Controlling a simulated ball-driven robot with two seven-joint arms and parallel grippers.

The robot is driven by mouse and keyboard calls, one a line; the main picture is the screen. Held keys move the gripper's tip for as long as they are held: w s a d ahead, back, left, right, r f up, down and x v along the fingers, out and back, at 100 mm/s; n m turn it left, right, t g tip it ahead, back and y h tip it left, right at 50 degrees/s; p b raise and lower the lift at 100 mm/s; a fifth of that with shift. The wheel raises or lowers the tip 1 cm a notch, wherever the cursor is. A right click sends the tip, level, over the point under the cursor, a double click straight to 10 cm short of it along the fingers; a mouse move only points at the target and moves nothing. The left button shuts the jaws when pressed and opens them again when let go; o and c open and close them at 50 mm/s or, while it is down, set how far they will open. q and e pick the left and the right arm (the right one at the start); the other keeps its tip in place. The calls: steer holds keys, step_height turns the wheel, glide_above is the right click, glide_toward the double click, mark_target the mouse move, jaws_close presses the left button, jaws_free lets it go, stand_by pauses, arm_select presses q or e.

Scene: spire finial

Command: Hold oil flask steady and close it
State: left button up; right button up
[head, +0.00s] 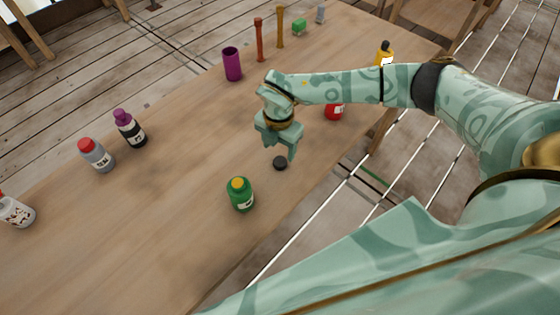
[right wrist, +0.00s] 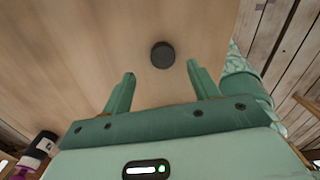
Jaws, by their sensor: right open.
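A green flask (head: 240,195) with a yellow top and a pale label stands upright near the table's front edge; I take it to be the oil flask. A small round black cap (head: 280,163) lies on the table just right of and beyond it. The cap also shows in the right wrist view (right wrist: 162,55), ahead of and between the finger lines. My right gripper (head: 280,151) is open and empty, pointing down just above the cap; its fingers appear apart from it. My left gripper is not in view, and nothing holds the flask.
A purple-capped dark bottle (head: 130,128), a red-capped grey bottle (head: 97,155) and a white bottle (head: 16,211) stand at left. A purple cup (head: 232,64) stands farther back. A red container (head: 334,111) is by my right forearm. Table left of the flask is clear.

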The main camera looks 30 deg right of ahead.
mark_target(280, 161)
steer(key=f, duration=0.1)
steer(key=f+b, duration=0.1)
steer(key=f, duration=0.3)
steer(key=shift+s+f, duration=0.15)
steer(key=shift+s, duration=0.1)
steer(key=shift+d, duration=0.1)
steer(key=c, duration=1)
